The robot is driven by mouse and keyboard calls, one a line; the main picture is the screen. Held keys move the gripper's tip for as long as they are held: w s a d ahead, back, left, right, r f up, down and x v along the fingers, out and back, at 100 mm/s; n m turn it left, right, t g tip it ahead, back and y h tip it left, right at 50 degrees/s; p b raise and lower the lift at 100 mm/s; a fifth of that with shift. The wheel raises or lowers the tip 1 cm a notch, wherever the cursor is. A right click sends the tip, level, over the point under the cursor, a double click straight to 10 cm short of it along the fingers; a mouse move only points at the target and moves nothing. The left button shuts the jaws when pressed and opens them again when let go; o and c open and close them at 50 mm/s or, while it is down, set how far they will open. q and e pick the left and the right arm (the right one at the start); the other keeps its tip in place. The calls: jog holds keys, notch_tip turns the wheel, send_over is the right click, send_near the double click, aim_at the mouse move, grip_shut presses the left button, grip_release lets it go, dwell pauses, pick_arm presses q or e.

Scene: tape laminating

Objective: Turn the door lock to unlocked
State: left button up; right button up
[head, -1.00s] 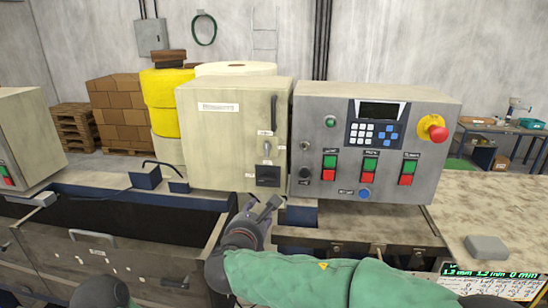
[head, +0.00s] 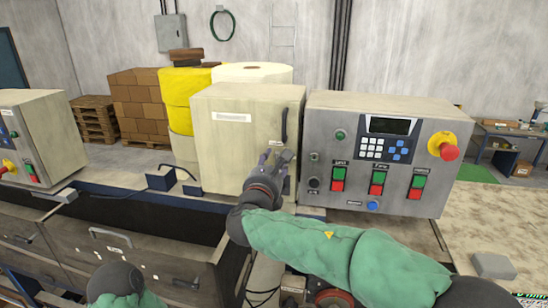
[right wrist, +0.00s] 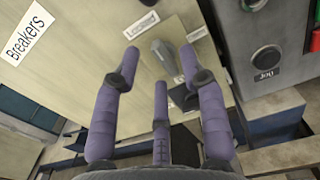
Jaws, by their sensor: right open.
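The cream breaker cabinet (head: 225,145) stands left of the grey control panel. Its door lock (right wrist: 163,52), a grey lever, shows in the right wrist view near a small "Locked" label (right wrist: 141,25). In the head view my right gripper hides the lock. My right gripper (head: 277,157) is open in front of the cabinet door. In the right wrist view its purple fingers (right wrist: 157,70) are spread, with the lever between and just beyond the tips. I cannot tell whether any finger touches it. Part of my left arm shows at the bottom left, but its gripper is not in view.
The grey control panel (head: 375,155) with buttons and a red emergency stop (head: 449,152) is close on the right. A vertical door handle (head: 284,125) is above my gripper. A dark open trough (head: 120,222) is at the left. A grey block (head: 493,265) lies on the right-hand surface.

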jog(key=shift+w+d, duration=0.15)
jog(key=shift+w, duration=0.6)
grip_shut()
jog(key=shift+f+m+b, duration=0.15)
jog(key=shift+m+b, duration=0.15)
jog(key=shift+b, duration=0.15)
jog(key=m+b, duration=0.4)
jog(key=b, duration=0.1)
jog(key=m+b, duration=0.4)
jog(key=b, duration=0.2)
jog(key=m+b, duration=0.4)
jog(key=b, duration=0.1)
jog(key=shift+s+d+b, duration=0.1)
jog(key=shift+d+b, duration=0.2)
jog(key=shift+b, duration=0.05)
jog(key=shift+d+m+b, duration=0.1)
jog(key=shift+m+b, duration=1.9)
jog(key=shift+m, duration=0.7)
